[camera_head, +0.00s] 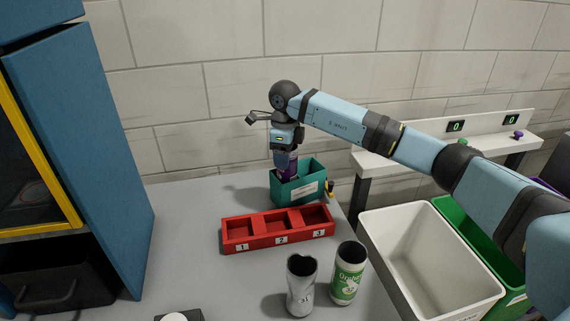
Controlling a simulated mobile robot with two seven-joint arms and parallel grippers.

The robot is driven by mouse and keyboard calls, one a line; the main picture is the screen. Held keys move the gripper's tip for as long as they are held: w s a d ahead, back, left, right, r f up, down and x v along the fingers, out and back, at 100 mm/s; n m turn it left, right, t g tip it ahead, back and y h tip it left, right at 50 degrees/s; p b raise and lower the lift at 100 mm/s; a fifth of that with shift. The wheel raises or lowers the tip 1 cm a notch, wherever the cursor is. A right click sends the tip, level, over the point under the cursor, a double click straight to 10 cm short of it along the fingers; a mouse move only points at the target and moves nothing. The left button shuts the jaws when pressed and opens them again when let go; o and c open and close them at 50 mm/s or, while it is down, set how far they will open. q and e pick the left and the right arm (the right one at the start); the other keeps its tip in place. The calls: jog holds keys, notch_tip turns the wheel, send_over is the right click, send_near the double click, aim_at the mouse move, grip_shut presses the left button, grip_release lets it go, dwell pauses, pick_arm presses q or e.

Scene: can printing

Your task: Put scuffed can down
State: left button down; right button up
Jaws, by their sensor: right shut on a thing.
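My right gripper (286,150) points down over the teal box (296,191) at the back of the grey table. It is shut on a dark purple can (288,168), whose upper part shows just below the fingers. The can's lower end is at the box's opening, and the front wall hides part of it. I cannot make out scuffs at this size, nor whether the can touches the box floor. My left gripper is out of view.
A red tray (252,246) with three numbered compartments lies in front, seemingly empty. A dented silver can (300,288) and a green-and-white can (348,274) stand nearer. A white bin (407,240) and a green bin (450,215) are at right; a blue cabinet (80,140) is left.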

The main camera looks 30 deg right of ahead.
jog(key=shift+f, duration=1.6)
jog(key=shift+f, duration=0.2)
jog(key=o, duration=1.1)
jog(key=shift+r, duration=0.15)
notch_tip(320, 180, up, 12)
jog(key=shift+r, duration=0.1)
